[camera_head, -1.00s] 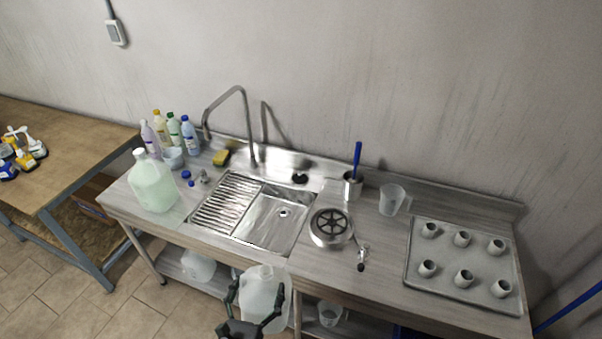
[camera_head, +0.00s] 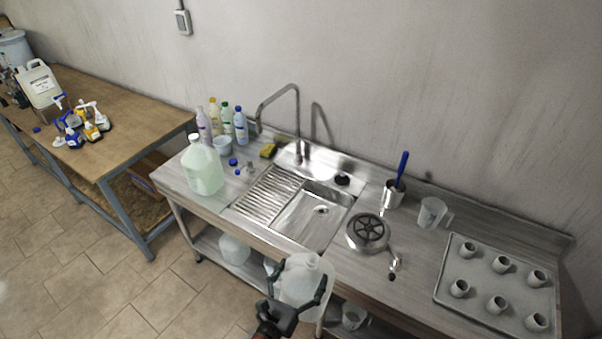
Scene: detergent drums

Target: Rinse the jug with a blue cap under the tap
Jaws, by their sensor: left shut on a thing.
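My left gripper (camera_head: 298,286) is shut around a translucent whitish jug (camera_head: 301,277), in front of the counter's front edge below the sink. The jug looks upright, and its top looks pale; I see no blue cap on it. The sink (camera_head: 321,210) has a ribbed drainboard on its left. The tall curved tap (camera_head: 297,122) rises behind it. Two small blue caps (camera_head: 233,162) lie loose on the counter left of the sink. A large pale green jug (camera_head: 203,168) with a white cap stands at the counter's left end. My right gripper is not in view.
Several bottles (camera_head: 226,122), a small tub (camera_head: 222,146) and a yellow sponge (camera_head: 268,150) stand behind the drainboard. A round burner (camera_head: 367,231), a measuring jug (camera_head: 431,212) and a tray of cups (camera_head: 448,288) are at right. Another jug (camera_head: 235,249) is on the lower shelf.

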